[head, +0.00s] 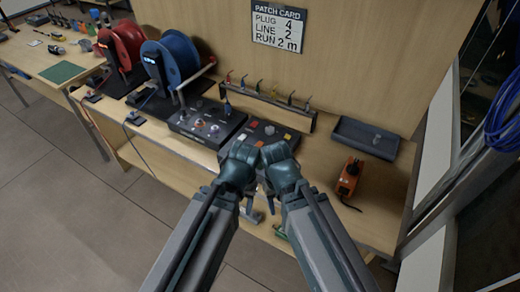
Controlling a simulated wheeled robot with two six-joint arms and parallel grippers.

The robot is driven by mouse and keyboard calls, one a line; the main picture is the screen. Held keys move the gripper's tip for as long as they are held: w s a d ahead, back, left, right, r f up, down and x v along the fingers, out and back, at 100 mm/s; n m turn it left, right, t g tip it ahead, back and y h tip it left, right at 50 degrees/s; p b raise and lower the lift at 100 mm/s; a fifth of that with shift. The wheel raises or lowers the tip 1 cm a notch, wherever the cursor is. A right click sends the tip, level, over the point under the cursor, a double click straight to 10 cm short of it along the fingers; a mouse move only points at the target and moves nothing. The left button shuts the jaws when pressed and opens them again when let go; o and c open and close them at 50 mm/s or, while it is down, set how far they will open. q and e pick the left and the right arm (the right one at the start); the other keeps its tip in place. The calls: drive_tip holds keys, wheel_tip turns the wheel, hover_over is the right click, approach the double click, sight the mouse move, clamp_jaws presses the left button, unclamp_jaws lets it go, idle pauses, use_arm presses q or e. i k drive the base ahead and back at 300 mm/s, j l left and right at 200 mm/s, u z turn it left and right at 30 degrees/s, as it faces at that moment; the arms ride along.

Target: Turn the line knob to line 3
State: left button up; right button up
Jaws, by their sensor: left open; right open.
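A dark control box (207,122) with several knobs and a lever stands on the bench. Beside it is a second dark box (276,136) with orange, white and red parts, its near part hidden by my arms. I cannot read any markings, so which knob is the line knob and where it points cannot be told. My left gripper (250,206) and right gripper (271,198) hang close together at the bench's front edge, mostly hidden by my own wrists. Both are open, and I see nothing held. A patch card (278,25) on the wall reads PLUG 4, LINE 2, RUN 2 m.
A red reel (128,42) and a blue reel (180,58) stand at the left. A rack (268,100) of coloured plugs runs behind the boxes. A grey tray (352,140) and an orange device (348,178) lie at the right. Bare bench surrounds the orange device.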

sight(269, 131)
drive_tip(key=i+j+z, duration=0.3)
drive_tip(key=z, duration=0.15)
drive_tip(key=i+j+z, duration=0.25)
drive_tip(key=j+z, duration=0.25)
drive_tip(key=l, duration=0.15)
